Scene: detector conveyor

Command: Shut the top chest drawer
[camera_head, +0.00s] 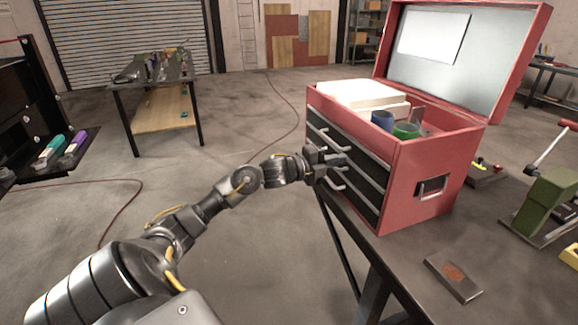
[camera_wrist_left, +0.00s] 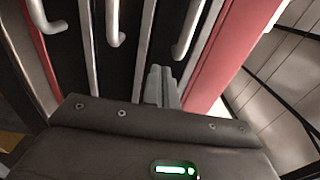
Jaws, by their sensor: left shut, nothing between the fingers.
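The red tool chest (camera_head: 423,170) stands on the dark workbench with its lid (camera_head: 480,60) raised. Its front has black drawers with silver handles; the top drawer (camera_head: 345,138) is the uppermost of them. It looks flush or nearly flush with the front; I cannot tell if a small gap remains. My left gripper (camera_head: 341,160) is at the chest front and hides part of the drawers. In the left wrist view its shut, empty fingers (camera_wrist_left: 161,84) point at the drawer fronts, near the top drawer's handle (camera_wrist_left: 190,30). Contact is unclear. My right gripper is out of view.
White boxes (camera_head: 362,95), a blue cup (camera_head: 382,120) and a green roll (camera_head: 406,131) sit in the chest's open top. A flat metal block (camera_head: 453,276) lies on the bench in front. A green tool (camera_head: 550,200) stands at right.

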